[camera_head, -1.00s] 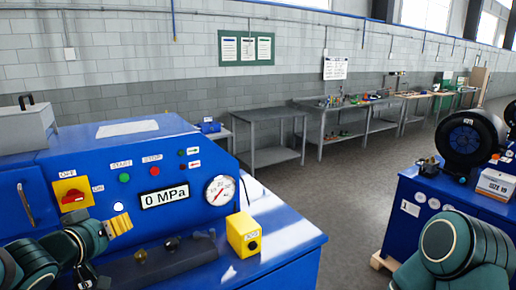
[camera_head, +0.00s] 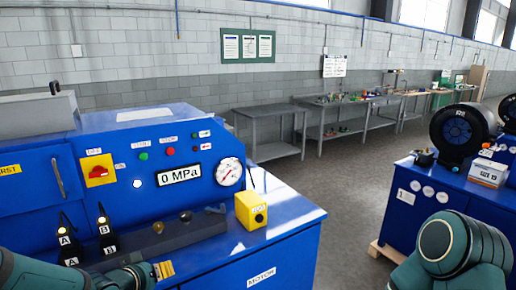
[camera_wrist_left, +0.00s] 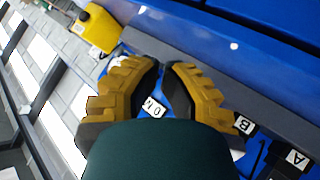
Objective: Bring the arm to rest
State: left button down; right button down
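My left gripper (camera_head: 166,270) is low at the left in the head view, in front of the blue machine (camera_head: 250,260) and beside its dark rail. Its yellow ribbed fingers also show in the left wrist view (camera_wrist_left: 167,68). They are apart with nothing between them; a white label and blue surface show through the gap. A rounded teal part of my body shows at the lower right, but my right gripper is out of view.
The machine carries a red rotary switch (camera_head: 97,171), a 0 MPa display (camera_head: 180,174), a gauge (camera_head: 230,171) and a yellow button box (camera_head: 251,210). Levers A (camera_head: 68,238) and B (camera_head: 106,232) stand close to my left arm. Another blue cabinet (camera_head: 407,205) stands right, across open floor.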

pick_arm(q)
jog(key=s+d+f+g+b, duration=0.1)
jog(key=s+d+f+g, duration=0.2)
jog(key=f, duration=0.7)
jog(key=s+d+f+m+g+b, duration=0.1)
jog(key=s+d+f+g+b, duration=0.1)
jog(key=s+d+f, duration=0.3)
jog(key=s+d+f+g+b, duration=0.1)
jog(key=s+d+f+g, duration=0.2)
jog(key=s+f, duration=0.6)
notch_tip(320, 180, down, 8)
jog(key=shift+d+r+g, duration=0.1)
jog(key=shift+d+g, duration=0.3)
jog(key=shift+d, duration=0.7)
